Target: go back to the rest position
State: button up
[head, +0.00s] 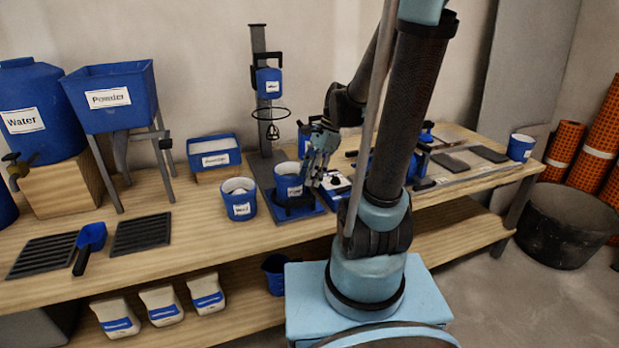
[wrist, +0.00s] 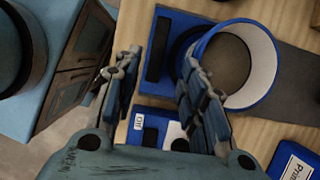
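My gripper (head: 316,168) is over the workbench, just right of a blue cup (head: 289,182) on the mixer's blue base plate. In the wrist view my gripper (wrist: 160,62) has its two fingers apart, with no object held between them. The right finger overlaps the rim of the blue cup (wrist: 268,90), whose pale inside shows. I cannot tell whether that finger touches the cup. My arm rises from its base in front of the bench and bends down toward the mixer.
The mixer stand (head: 258,45) with its whisk rises behind the cup. A labelled cup (head: 238,205) stands to the left, near the powder hopper (head: 110,95) and water tank (head: 35,115). A white-and-blue box with a switch (head: 337,183) is close right of my gripper. Black bucket (head: 560,225) stands right.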

jog(key=s+d+f+n+t+h, duration=0.1)
jog(key=s+d+n+t+h, duration=0.2)
jog(key=s+d+n, duration=0.7)
jog(key=shift+s+d+f+n+h, duration=0.3)
jog(key=shift+s+n+h, duration=0.6)
jog(key=shift+n, duration=1.6)
jog(key=shift+s+y, duration=0.25)
jog(key=shift+y, duration=0.05)
jog(key=shift+w+f, duration=0.25)
jog(key=shift+w, duration=0.2)
